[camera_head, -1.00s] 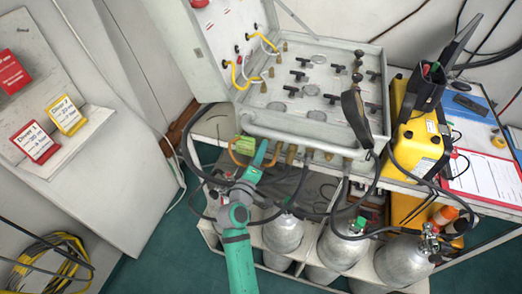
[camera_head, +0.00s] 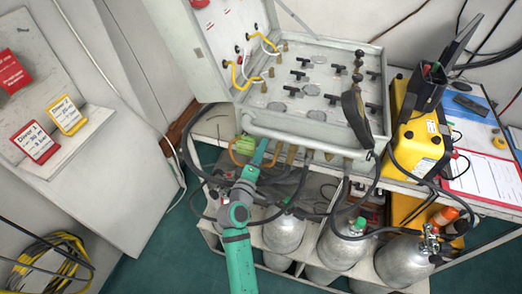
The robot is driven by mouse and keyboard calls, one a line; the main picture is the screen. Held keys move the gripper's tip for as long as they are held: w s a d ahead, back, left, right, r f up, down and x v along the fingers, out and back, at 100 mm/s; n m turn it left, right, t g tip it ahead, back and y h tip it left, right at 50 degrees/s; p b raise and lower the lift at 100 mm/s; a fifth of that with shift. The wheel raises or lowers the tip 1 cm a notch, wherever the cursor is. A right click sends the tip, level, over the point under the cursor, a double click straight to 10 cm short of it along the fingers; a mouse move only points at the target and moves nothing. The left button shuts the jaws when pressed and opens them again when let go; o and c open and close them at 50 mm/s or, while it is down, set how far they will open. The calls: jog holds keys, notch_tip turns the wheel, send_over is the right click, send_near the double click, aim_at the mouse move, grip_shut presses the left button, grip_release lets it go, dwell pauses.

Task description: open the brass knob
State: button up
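The grey panel box (camera_head: 262,119) stands open on the bench, with its lid raised at the left. Several brass fittings line its front edge, among them one brass piece (camera_head: 291,155) just right of my gripper. Small brass pieces also show inside the box, near the yellow hoses. I cannot tell for certain which one is the brass knob. My green gripper (camera_head: 261,151) is at the box's front left edge, beside the leftmost brass fittings. Its fingertips are small and partly merged with the fittings, so their opening and any contact are unclear.
A yellow-green object (camera_head: 247,147) and an orange hose lie left of my gripper. Black hoses loop below the box around my arm. Several grey cylinders (camera_head: 285,233) stand under the bench. A yellow case (camera_head: 418,145) is at the right.

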jog(key=shift+a, duration=0.1)
jog(key=v, duration=1)
jog(key=shift+s, duration=0.4)
jog(key=shift+f, duration=0.1)
jog(key=s+f+m+g+y, duration=0.1)
jog(key=s+f+m+y, duration=0.15)
jog(key=s+f, duration=0.5)
jog(key=s+f+m+g+y, duration=0.1)
jog(key=s+f+y, duration=0.25)
jog(key=s, duration=0.65)
jog(key=s+d+r+m, duration=0.1)
jog(key=s+r+m, duration=0.2)
jog(key=s, duration=0.6)
jog(key=s+d+r+m, duration=0.2)
jog(key=s+m, duration=0.3)
jog(key=s, duration=0.5)
jog(key=shift+d+r, duration=0.2)
jog(key=shift+r, duration=0.3)
